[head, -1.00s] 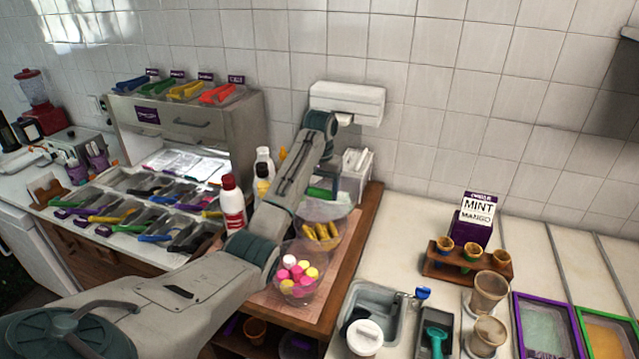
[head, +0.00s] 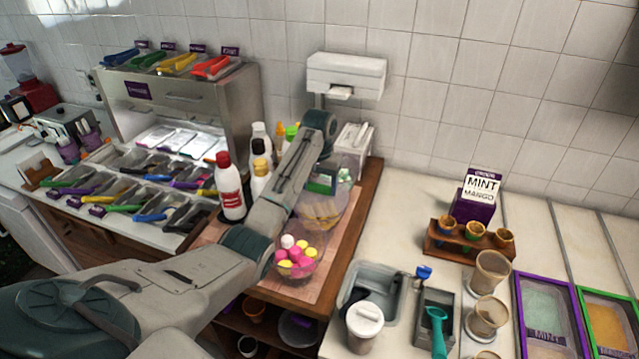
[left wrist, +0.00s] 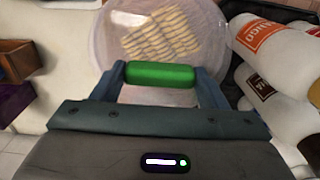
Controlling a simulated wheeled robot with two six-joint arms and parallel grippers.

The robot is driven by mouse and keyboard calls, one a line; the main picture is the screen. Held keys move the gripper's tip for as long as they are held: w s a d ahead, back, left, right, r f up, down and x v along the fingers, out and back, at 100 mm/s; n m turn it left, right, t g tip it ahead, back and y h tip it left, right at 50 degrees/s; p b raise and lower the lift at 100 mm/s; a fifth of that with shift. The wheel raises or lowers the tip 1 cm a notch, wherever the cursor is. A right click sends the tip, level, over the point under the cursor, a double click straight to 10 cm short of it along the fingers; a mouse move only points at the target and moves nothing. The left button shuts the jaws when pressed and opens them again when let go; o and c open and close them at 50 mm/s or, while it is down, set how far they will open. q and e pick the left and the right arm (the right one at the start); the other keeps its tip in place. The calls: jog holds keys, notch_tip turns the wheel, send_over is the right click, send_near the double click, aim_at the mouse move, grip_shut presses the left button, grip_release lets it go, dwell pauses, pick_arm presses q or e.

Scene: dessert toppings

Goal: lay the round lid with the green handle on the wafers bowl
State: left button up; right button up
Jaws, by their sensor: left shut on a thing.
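My left gripper (head: 322,180) is shut on the green handle (left wrist: 160,73) of the round lid. The lid (left wrist: 108,40) is clear and shows behind the handle in the left wrist view. Wafers (left wrist: 160,32) show through it in pale rows. In the head view the wafers bowl (head: 320,218) stands on the wooden board, partly behind my left arm. The lid is over or very near this bowl; I cannot tell whether they touch. My right gripper is not in view.
A clear bowl of pink, yellow and white balls (head: 296,262) stands just in front. Bottles, including a red-capped one (head: 230,190), stand to the left. A white napkin box (head: 352,140) is behind. A grey sink-like tray (head: 372,285) lies to the right.

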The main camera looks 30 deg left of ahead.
pick_arm(q)
jog(key=shift+s+d+r, duration=0.15)
jog(key=shift+s, duration=0.1)
jog(key=shift+f, duration=0.4)
jog(key=shift+s+d+r, duration=0.1)
jog(key=o, duration=1.1)
